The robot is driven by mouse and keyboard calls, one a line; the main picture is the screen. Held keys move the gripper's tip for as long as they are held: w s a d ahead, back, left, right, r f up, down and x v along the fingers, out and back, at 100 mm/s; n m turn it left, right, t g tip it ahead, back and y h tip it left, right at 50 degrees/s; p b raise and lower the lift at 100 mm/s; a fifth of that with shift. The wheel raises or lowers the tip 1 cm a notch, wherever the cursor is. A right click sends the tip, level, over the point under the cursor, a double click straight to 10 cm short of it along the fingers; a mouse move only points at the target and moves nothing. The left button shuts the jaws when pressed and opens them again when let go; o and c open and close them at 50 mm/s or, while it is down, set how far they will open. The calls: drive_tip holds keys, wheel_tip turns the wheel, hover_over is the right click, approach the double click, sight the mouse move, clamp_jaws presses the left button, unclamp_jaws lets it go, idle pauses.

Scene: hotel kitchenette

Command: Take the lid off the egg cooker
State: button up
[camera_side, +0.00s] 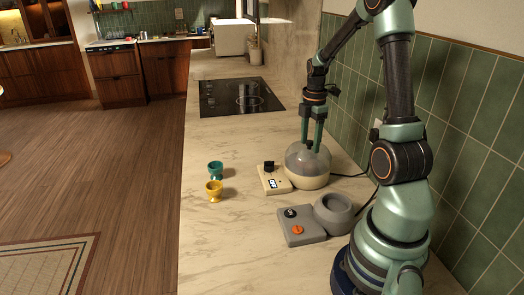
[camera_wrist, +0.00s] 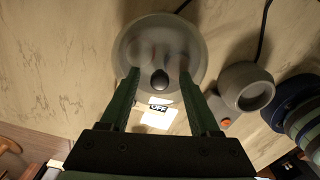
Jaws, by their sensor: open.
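The egg cooker has a cream base (camera_side: 306,182) with a control box (camera_side: 274,181) at its left. Its clear domed lid (camera_side: 297,157) sits on the base, and the dome also shows from above in the wrist view (camera_wrist: 190,45). A dark lid knob (camera_wrist: 160,80) stands on top of the dome. My gripper (camera_side: 312,146) is open and points down at the lid from above. In the wrist view, its green fingers (camera_wrist: 159,72) stand on either side of the knob, with visible gaps. An "OFF" label (camera_wrist: 158,107) shows between the fingers.
A grey appliance with a round cup (camera_side: 335,208) and an orange knob (camera_side: 297,230) stands in front of the cooker. A teal egg cup (camera_side: 215,170) and a yellow one (camera_side: 214,190) stand at left. A black cooktop (camera_side: 240,97) lies behind. Green tiles (camera_side: 455,110) line the right.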

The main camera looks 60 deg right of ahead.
clamp_jaws()
drive_tip(key=shift+r, duration=0.15)
